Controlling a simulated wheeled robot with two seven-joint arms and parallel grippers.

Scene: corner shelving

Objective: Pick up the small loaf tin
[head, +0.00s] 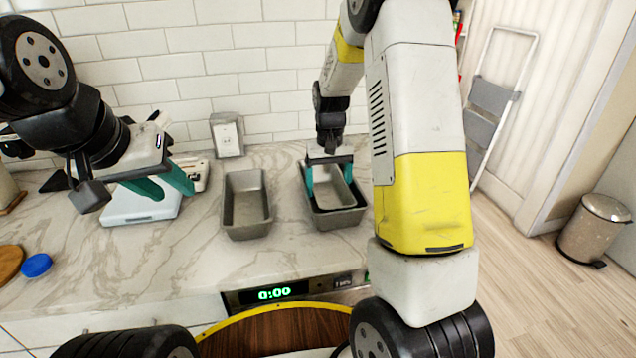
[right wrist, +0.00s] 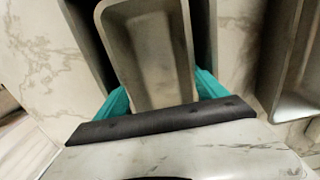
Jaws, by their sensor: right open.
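The small loaf tin (head: 334,183) is grey metal and appears to sit inside a larger grey loaf tin (head: 338,219) on the counter. My right gripper (head: 329,184) points down over it, open, with one teal finger on each side of it. In the right wrist view the small tin (right wrist: 148,50) lies between the two fingers (right wrist: 162,94); whether they touch its walls I cannot tell. Its near end is hidden by the gripper. My left gripper (head: 165,186) is open and empty at the left, above a white flat object.
Another grey loaf tin (head: 247,206) stands to the left of the nested pair. The white flat object (head: 139,208) and a blue lid (head: 36,265) are further left. The marble counter's front middle is clear.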

